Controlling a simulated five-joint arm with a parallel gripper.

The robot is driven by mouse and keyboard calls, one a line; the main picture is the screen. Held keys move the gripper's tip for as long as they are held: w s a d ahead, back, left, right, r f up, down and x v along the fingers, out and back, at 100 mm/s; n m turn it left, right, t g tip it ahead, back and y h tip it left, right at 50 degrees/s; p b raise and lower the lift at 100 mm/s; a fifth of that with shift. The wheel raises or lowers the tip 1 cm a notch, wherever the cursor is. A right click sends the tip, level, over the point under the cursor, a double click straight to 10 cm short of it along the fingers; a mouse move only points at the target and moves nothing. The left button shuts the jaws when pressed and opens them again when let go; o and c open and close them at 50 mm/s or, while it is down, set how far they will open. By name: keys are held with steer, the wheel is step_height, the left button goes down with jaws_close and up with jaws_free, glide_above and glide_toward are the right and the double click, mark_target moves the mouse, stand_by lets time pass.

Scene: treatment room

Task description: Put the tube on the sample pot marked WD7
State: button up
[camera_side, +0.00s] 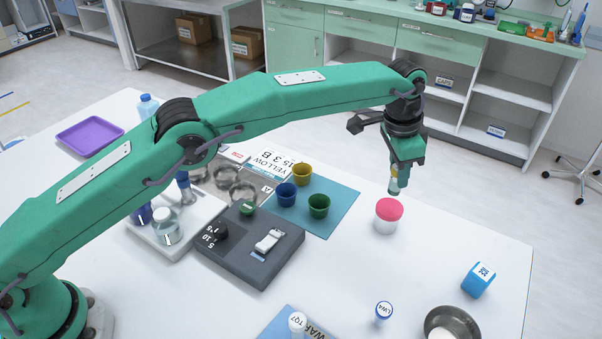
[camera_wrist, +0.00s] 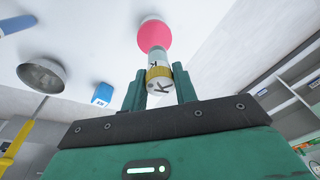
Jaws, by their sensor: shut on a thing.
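My gripper (camera_side: 397,170) is shut on a tube (camera_side: 394,184) and points down. In the wrist view the tube (camera_wrist: 158,65) is pale with a yellow band and a letter K, held between the two green fingers (camera_wrist: 159,88). Its lower end is over a white pot with a pink lid (camera_side: 388,209); the lid also shows in the wrist view (camera_wrist: 154,34). In the side view a small gap seems to separate tube and lid. No marking shows on this pot, and I cannot read WD7 anywhere.
A blue block-like item (camera_side: 478,280) with a label stands right of the pot. Small pots marked LW4 (camera_side: 384,312) and TQ7 (camera_side: 298,322) and a metal bowl (camera_side: 433,319) are in front. Coloured cups, including a green one (camera_side: 319,205), stand on a blue mat (camera_side: 345,201).

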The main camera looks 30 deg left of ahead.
mark_target(395, 185)
steer(key=shift+f, duration=2)
steer(key=shift+f, duration=0.15)
steer(key=o, duration=1)
steer(key=shift+c, duration=0.2)
step_height(395, 185, up, 12)
steer(key=s+a, duration=0.1)
steer(key=shift+s, duration=0.35)
steer(key=shift+a+r, duration=0.1)
steer(key=shift+r, duration=0.1)
